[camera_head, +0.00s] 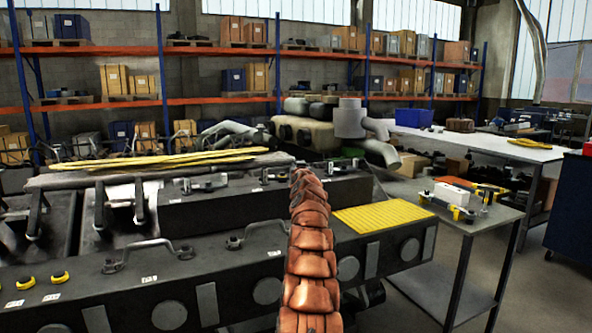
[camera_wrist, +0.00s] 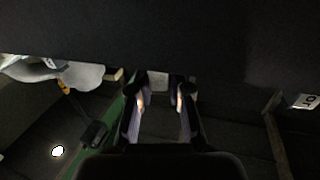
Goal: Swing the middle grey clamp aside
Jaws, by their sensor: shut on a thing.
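In the wrist view my gripper (camera_wrist: 160,100) has its two fingers on either side of a small pale grey piece (camera_wrist: 158,81), most likely the grey clamp, against a dark block face. Most of that piece is hidden by the fingers and the dark face. In the head view, small grey clamps stand along the top of the black engine block: one at the left (camera_head: 200,184), one near the middle (camera_head: 277,176) and one at the right (camera_head: 336,167). My orange segmented arm rises in front of the block and hides my gripper there, so which clamp it touches cannot be told.
Arched grey handles (camera_head: 140,254) stand on the block's lower front ledge, next to a yellow ribbed pad (camera_head: 384,219). Yellow strips (camera_head: 185,160) lie behind on the left. A grey side table (camera_head: 470,205) with tools is at the right. Open floor shows beyond it.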

